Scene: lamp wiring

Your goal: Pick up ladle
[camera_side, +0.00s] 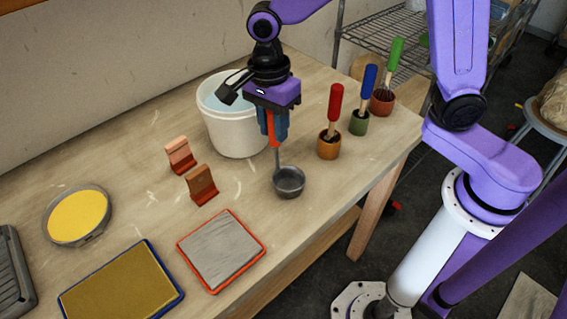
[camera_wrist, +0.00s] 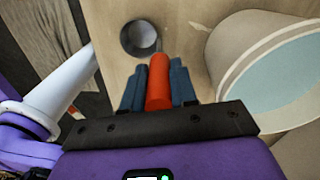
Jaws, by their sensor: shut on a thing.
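The ladle has a grey metal bowl (camera_side: 289,182) and an orange-red handle (camera_side: 273,128). My gripper (camera_side: 275,133) is shut on the handle in front of the white bucket, with the handle pointing up and the bowl hanging below. In the wrist view the orange handle (camera_wrist: 158,82) sits between the two blue fingers (camera_wrist: 158,88). The ladle's bowl (camera_wrist: 140,38) shows beyond the fingertips. I cannot tell for certain whether the bowl touches the table.
A white bucket (camera_side: 237,135) with pale blue liquid stands behind the ladle. Red (camera_side: 335,105), blue (camera_side: 369,85) and green (camera_side: 394,55) handled tools stand in small pots to the right. Two small stands (camera_side: 201,184), a yellow dish (camera_side: 78,215) and flat trays (camera_side: 221,250) lie left and front.

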